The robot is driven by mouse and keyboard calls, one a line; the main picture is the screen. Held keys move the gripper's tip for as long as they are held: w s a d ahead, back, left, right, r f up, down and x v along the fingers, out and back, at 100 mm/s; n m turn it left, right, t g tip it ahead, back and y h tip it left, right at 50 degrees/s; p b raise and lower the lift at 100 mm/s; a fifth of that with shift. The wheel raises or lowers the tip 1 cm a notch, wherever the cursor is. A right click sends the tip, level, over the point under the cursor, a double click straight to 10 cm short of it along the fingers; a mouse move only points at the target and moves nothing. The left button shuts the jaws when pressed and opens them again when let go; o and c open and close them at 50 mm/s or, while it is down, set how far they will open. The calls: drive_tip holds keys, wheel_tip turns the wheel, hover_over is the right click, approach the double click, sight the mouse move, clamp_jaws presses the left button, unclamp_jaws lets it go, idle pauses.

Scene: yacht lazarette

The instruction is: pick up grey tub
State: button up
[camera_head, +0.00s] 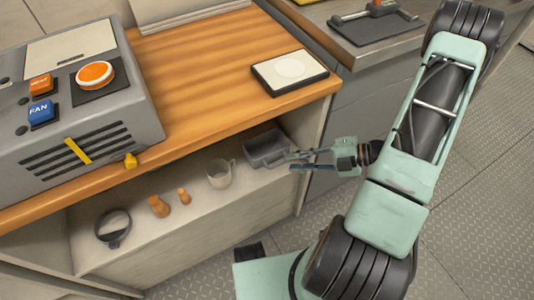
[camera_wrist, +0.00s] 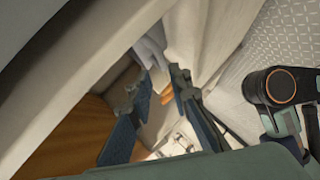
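The grey tub (camera_head: 262,146) sits on the shelf under the wooden counter, at the shelf's right end. It is an open-topped, rounded rectangular container. My gripper (camera_head: 294,161) reaches in from the right, its fingertips close to the tub's right side. The upper finger overlaps the tub's near right edge in the head view; I cannot tell whether it touches. In the wrist view my gripper (camera_wrist: 160,82) has its two blue fingers apart with nothing clearly held between them. I cannot clearly make out the tub in the wrist view.
A pale mug (camera_head: 220,174) stands left of the tub, with two small orange-brown objects (camera_head: 158,206) and a dark ring-shaped item (camera_head: 113,228) further left. The counter edge overhangs the shelf. A grey box with buttons (camera_head: 75,100) and a flat white-topped device (camera_head: 290,72) sit on the counter.

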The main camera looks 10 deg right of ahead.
sight(277, 165)
drive_tip(key=b+x, duration=0.2)
drive_tip(key=x, duration=0.3)
drive_tip(key=shift+a+f, duration=0.25)
drive_tip(key=shift+f, duration=0.1)
clamp_jaws()
drive_tip(key=shift+r, duration=0.1)
